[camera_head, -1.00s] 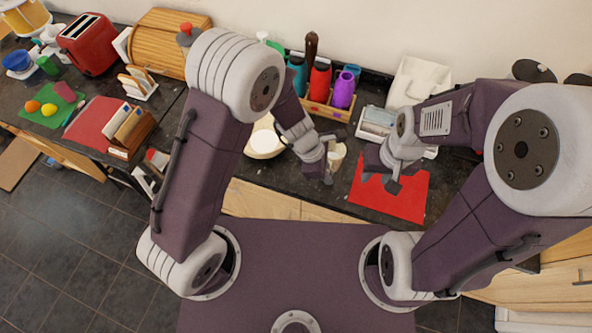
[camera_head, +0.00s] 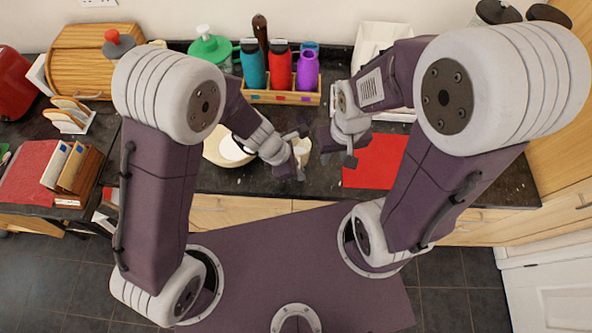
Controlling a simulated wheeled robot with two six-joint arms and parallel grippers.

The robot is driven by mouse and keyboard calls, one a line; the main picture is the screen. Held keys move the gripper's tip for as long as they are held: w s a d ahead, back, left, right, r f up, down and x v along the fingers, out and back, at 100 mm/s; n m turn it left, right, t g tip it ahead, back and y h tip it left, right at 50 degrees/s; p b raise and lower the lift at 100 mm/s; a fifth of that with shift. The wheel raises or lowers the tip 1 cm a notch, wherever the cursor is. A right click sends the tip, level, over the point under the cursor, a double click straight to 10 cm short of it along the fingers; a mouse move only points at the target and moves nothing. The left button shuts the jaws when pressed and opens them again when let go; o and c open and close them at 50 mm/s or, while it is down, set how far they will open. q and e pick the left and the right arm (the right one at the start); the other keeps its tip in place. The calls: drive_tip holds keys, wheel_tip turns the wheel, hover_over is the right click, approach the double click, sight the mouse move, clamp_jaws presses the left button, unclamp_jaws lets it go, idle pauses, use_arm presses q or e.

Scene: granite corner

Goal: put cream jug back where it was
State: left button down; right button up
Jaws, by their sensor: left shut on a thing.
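The cream jug (camera_head: 303,147) is a small cream-coloured vessel near the middle of the dark counter, partly hidden by my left gripper. My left gripper (camera_head: 294,164) is shut on it at its left side. I cannot tell whether the jug touches the counter. My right gripper (camera_head: 338,158) is to the right of the jug, with its two fingers apart and nothing seen between them, by the left edge of a red mat (camera_head: 376,163).
A pale bowl or plate (camera_head: 222,150) sits left of the jug, partly behind my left arm. A wooden rack (camera_head: 257,98) of coloured bottles stands behind. A bread box (camera_head: 80,62), toast rack (camera_head: 68,115) and another red mat (camera_head: 25,172) are at left.

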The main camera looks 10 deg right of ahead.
use_arm(q)
drive_tip(key=shift+s+d+f+b, duration=0.2)
drive_tip(key=shift+s+d+b, duration=0.1)
drive_tip(key=shift+s+d, duration=0.15)
drive_tip(key=c, duration=1.5)
unclamp_jaws()
drive_tip(key=shift+r, duration=0.1)
drive_tip(key=shift+w+a, duration=0.25)
drive_tip(key=shift+a, duration=0.05)
use_arm(e)
drive_tip(key=shift+s+d, duration=0.2)
